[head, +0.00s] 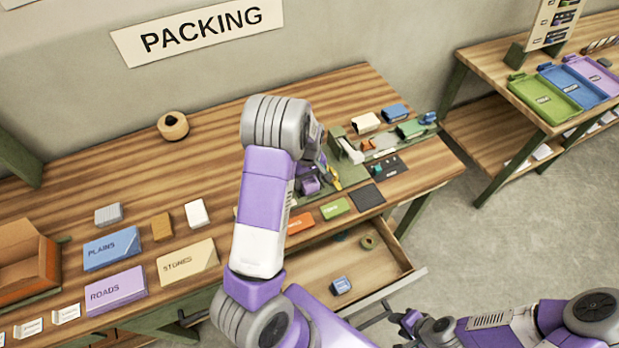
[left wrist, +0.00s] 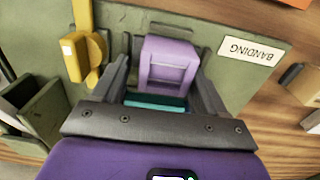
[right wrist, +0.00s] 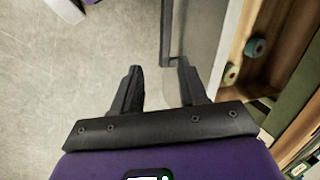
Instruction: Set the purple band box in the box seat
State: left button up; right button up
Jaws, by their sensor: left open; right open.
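The purple box (left wrist: 168,66) stands on the green banding station (left wrist: 215,22), beside its BANDING label; in the head view the box (head: 309,186) shows below my left wrist. My left gripper (left wrist: 166,82) is open above the station, with its fingers on either side of the box; contact cannot be told. A teal piece (left wrist: 157,102) lies between the fingers, at the near side of the box. The box seat cannot be told apart clearly. My right gripper (right wrist: 158,75) is open and empty near the open drawer; in the head view it (head: 388,312) is at the lower right.
A yellow lever (left wrist: 92,50) rises beside the purple box. Flat PLAINS (head: 111,247), STONES (head: 187,262) and ROADS (head: 116,290) stacks lie on the left of the bench.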

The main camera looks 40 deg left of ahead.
aim_at(308, 178)
pick_arm(q)
notch_tip(308, 178, up, 12)
jog(key=p, duration=0.1)
jog(key=shift+s+r, duration=0.15)
jog(key=shift+r, duration=0.1)
jog(key=shift+a, duration=0.1)
dwell(0.4)
